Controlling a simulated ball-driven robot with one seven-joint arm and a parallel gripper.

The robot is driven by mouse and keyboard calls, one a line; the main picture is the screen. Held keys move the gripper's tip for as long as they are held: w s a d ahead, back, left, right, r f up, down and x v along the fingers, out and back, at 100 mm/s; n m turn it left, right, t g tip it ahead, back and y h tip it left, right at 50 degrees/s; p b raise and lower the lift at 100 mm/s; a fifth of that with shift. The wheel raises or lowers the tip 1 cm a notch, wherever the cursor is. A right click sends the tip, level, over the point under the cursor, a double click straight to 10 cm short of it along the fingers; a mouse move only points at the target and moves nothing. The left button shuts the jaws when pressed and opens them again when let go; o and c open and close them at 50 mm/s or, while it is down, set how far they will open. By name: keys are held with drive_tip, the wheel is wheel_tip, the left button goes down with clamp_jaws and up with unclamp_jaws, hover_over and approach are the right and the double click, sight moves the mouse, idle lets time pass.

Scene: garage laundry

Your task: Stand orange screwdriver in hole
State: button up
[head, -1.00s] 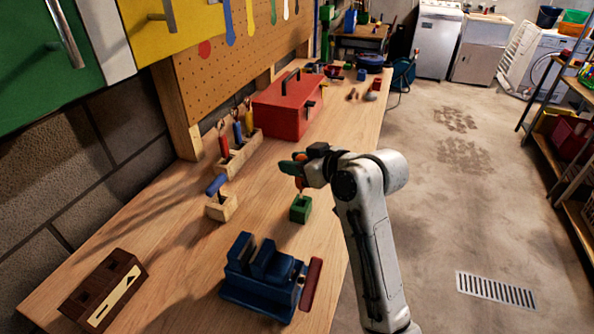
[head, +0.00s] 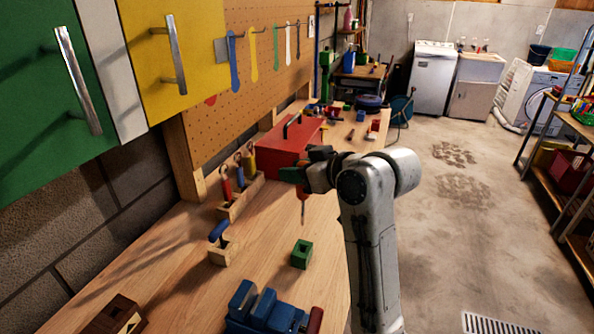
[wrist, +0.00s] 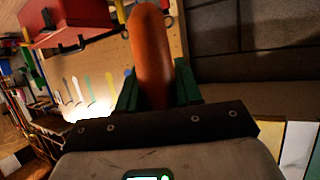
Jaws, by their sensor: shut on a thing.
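My gripper (head: 298,175) is shut on the orange screwdriver (head: 303,194), above the bench. The screwdriver hangs close to upright, its thin shaft pointing down, with its tip clear of the bench. In the wrist view its orange handle (wrist: 152,55) stands between the green fingers (wrist: 157,90). A small green block (head: 302,254) with a dark square hole in its top stands on the bench, below the screwdriver in the head view and apart from it. The hole looks empty; its inside is dark.
A wooden block (head: 222,253) holds a tilted blue-handled tool. Behind it are a wooden rack (head: 240,197) of several tools and a red toolbox (head: 288,143). A blue vise (head: 268,312) and a dark brown block (head: 115,318) are at the front. Bare bench surrounds the green block.

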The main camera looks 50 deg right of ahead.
wheel_tip(320, 180, up, 4)
drive_tip(key=p, duration=0.3)
drive_tip(key=shift+f, duration=0.2)
drive_tip(key=shift+a, duration=0.1)
idle(1.8)
